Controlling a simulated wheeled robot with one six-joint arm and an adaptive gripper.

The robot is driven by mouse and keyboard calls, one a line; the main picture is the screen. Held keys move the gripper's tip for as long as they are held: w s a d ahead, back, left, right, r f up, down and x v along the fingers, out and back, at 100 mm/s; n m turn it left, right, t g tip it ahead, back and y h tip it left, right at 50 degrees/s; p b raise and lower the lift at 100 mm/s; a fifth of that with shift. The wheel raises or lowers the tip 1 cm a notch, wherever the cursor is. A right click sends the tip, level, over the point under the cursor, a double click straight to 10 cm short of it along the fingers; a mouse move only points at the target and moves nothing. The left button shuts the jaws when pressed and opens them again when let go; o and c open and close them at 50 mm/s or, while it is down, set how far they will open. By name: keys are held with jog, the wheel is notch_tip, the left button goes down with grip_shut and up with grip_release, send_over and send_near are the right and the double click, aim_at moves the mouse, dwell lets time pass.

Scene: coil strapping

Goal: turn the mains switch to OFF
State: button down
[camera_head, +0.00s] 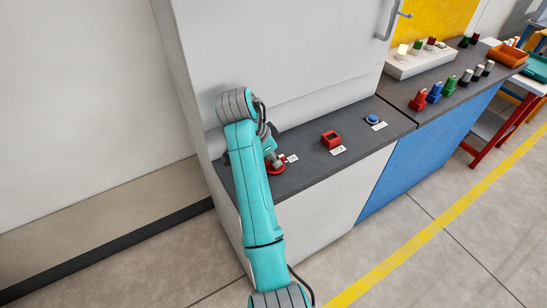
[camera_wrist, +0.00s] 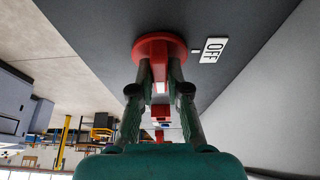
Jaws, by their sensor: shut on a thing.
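The mains switch is a red round base (camera_wrist: 145,46) with a red bar handle (camera_wrist: 160,72) standing out from it. In the head view, the red switch (camera_head: 277,169) sits at the left end of the dark counter, partly hidden by my arm. My gripper (camera_wrist: 160,75) is shut on the handle, with one finger on each side. A white OFF label (camera_wrist: 213,50) lies beside the base, with a small white mark between them. The label also shows small in the head view (camera_head: 291,158). The handle's exact angle is hard to tell.
To the right on the counter (camera_head: 304,139) are a red boxy control (camera_head: 331,139) and a blue button (camera_head: 372,118), each with a label. Farther right stand several coloured items, a white panel (camera_head: 420,61) and an orange tray (camera_head: 507,54). A tall white cabinet (camera_head: 280,50) rises behind.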

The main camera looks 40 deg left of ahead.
jog(key=n+y, duration=0.2)
jog(key=n, duration=0.2)
jog(key=shift+d+n, duration=0.15)
jog(key=shift+n, duration=0.25)
jog(key=n+y, duration=0.1)
jog(key=n, duration=0.3)
jog(key=shift+y, duration=0.3)
jog(key=n+g+y, duration=0.1)
jog(key=n, duration=0.4)
jog(key=shift+d, duration=0.15)
jog(key=shift+w+n+g+y, duration=0.15)
jog(key=shift+n+g+y, duration=0.55)
jog(key=shift+n, duration=1.5)
jog(key=c, duration=1.1)
grip_release()
jog(key=shift+c, duration=0.2)
